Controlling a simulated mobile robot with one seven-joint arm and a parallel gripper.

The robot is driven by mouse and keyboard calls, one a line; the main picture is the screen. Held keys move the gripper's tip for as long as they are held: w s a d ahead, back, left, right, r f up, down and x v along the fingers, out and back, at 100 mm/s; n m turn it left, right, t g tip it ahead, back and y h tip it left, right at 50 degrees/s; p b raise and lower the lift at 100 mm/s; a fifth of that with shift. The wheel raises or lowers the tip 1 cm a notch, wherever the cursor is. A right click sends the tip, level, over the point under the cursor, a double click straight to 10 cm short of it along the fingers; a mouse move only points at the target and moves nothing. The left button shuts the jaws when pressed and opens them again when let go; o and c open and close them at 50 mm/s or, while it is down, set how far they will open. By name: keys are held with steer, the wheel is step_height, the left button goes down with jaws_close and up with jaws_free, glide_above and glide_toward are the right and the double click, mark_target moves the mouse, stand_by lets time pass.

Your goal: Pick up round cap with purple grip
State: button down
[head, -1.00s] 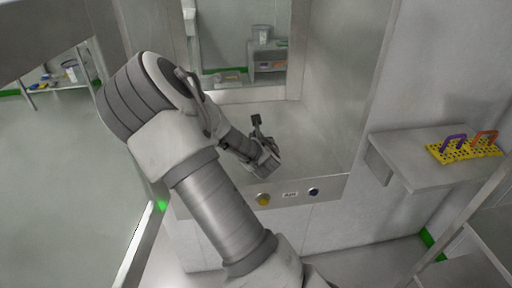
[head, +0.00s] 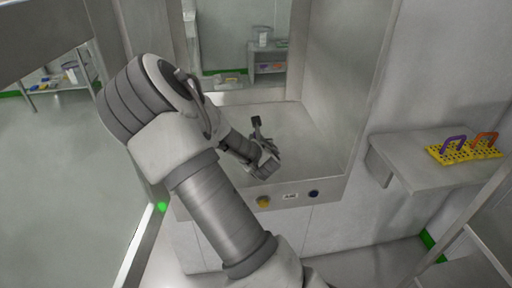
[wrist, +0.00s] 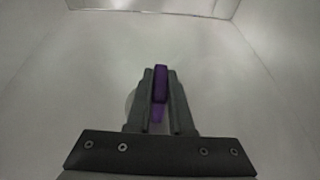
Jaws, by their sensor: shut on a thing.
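The purple grip (wrist: 160,85) of the round cap is between the two dark fingers of my gripper (wrist: 160,75) in the wrist view. The fingers are shut on it from both sides. A pale rounded edge shows beside the left finger and may be the cap's disc; most of the cap is hidden behind the fingers. In the head view my gripper (head: 266,160) is over the grey floor of a wall recess, and the cap cannot be made out there. I cannot tell whether the cap touches the surface.
The recess has side walls and an opening at the back onto another room with a small shelf (head: 268,68). A yellow button (head: 264,202) and a dark button (head: 313,194) are on its front. A grey shelf (head: 410,170) at right holds a perforated yellow tray (head: 465,154) with purple and orange handles.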

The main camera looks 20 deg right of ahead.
steer(key=shift+r, duration=0.1)
steer(key=shift+r, duration=0.65)
step_height(320, 180, up, 3)
steer(key=shift+p, duration=0.5)
steer(key=s+r, duration=0.6)
steer(key=s, duration=0.5)
steer(key=shift+s+a+r+b, duration=0.15)
steer(key=shift+a+r+b, duration=0.15)
steer(key=shift+b, duration=0.1)
